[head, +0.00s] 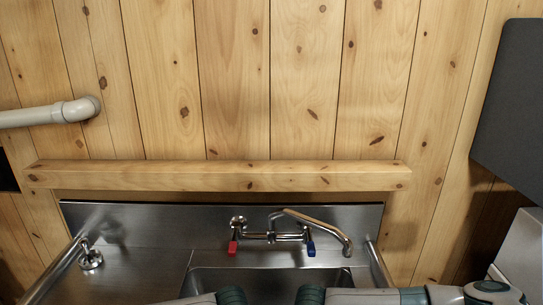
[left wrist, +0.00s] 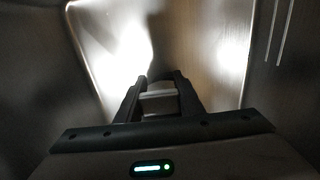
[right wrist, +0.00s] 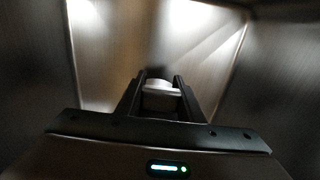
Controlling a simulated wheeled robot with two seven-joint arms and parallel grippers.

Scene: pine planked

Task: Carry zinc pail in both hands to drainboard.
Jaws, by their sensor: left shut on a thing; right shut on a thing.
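The zinc pail does not show in the head view. In the left wrist view my left gripper (left wrist: 159,98) is shut on a small pale grey part of the pail (left wrist: 158,103). In the right wrist view my right gripper (right wrist: 161,95) is shut on a similar pale part of the pail (right wrist: 160,98). The rest of the pail is hidden or cannot be told from the grey steel around. The steel drainboard (head: 150,272) lies left of the sink basin (head: 262,281) in the head view. My arms come in at the bottom edge there, with the grippers below the picture.
A wall tap (head: 290,236) with red and blue levers and a long spout stands over the basin. A wooden ledge (head: 215,178) runs above the splashback. A small chrome fitting (head: 90,258) stands at the drainboard's left. A dark panel (head: 510,100) hangs at right.

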